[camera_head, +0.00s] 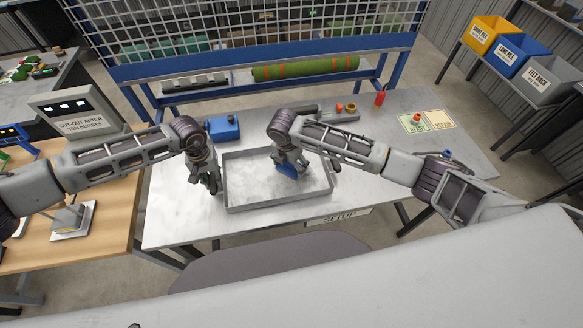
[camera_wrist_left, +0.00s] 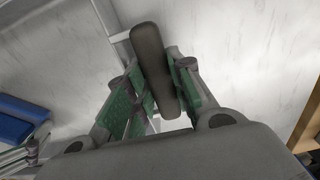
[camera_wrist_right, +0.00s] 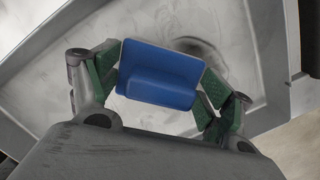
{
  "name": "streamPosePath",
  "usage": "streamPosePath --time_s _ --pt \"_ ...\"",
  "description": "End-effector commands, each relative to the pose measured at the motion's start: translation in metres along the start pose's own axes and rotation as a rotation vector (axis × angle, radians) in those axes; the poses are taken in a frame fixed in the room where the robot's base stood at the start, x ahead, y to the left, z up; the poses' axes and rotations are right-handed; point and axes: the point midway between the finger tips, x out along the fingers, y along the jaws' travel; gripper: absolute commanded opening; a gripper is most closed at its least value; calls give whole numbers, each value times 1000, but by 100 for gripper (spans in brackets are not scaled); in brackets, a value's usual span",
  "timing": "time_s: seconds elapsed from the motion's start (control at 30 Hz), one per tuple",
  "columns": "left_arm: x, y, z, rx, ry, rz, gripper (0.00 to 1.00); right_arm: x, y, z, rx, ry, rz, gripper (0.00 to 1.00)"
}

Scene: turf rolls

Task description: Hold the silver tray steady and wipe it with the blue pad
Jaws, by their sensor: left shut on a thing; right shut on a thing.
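The silver tray (camera_head: 279,204) lies on the grey metal table with smudges on its floor. My left gripper (camera_head: 213,187) is at the tray's left side. In the left wrist view it is shut on a dark rounded bar (camera_wrist_left: 155,70), which looks like the tray's handle. My right gripper (camera_head: 290,164) is over the inside of the tray, shut on the blue pad (camera_wrist_right: 158,75). The pad is low over the tray floor near its middle; I cannot tell whether it touches. A dark ring-like smudge (camera_wrist_right: 200,50) shows beyond the pad.
A blue box (camera_head: 223,128) stands behind the tray's left end. A red bottle (camera_head: 380,98) and small parts stand at the back. Labelled cards (camera_head: 427,122) lie at the right. A monitor (camera_head: 80,115) stands at the left. The table's right part is mostly clear.

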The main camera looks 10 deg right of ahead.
Motion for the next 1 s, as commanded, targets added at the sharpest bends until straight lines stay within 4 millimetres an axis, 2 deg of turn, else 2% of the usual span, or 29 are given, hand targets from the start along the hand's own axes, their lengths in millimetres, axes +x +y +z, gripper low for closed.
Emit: streamPosePath --time_s 0.1,0.57,1.0 --pt "1 -1 1 0 -2 -2 0 2 -10 8 1 -1 -4 58" --pt "1 -1 1 -1 -2 -2 0 5 -31 28 1 0 -4 58" --pt "1 -1 0 -1 -2 -1 0 1 -5 3 -1 1 -2 58"
